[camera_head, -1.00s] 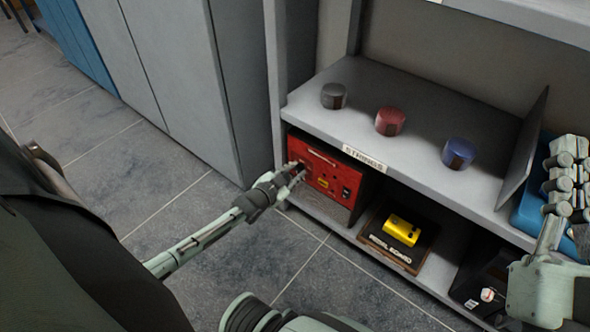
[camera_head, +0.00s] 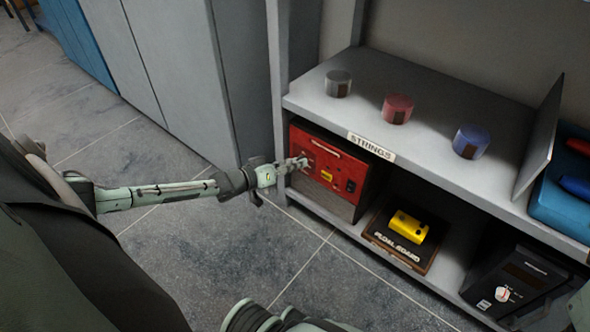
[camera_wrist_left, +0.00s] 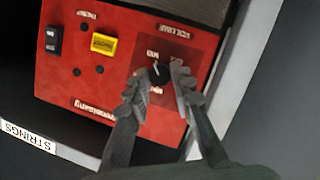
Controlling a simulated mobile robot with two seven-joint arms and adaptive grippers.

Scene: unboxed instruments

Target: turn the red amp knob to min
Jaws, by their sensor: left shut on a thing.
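The red amp (camera_head: 335,170) stands on the lower shelf at its left end. The left wrist view shows the amp's front (camera_wrist_left: 120,75) upside down. Its black volume knob (camera_wrist_left: 158,75) has a white pointer mark and small labels around it, too small to read surely. My left gripper (camera_head: 300,163) is at the amp's front. In the wrist view my left gripper (camera_wrist_left: 157,79) has one finger on each side of the knob and is shut on it. The fingers hide part of the knob's rim. My right gripper is out of view.
A yellow pedal (camera_head: 408,227) on a board and a black unit with a white knob (camera_head: 502,293) stand right of the amp. Three round tins, one of them red (camera_head: 397,108), stand on the upper shelf (camera_head: 430,130). A grey cabinet (camera_head: 185,80) is at left; the floor is clear.

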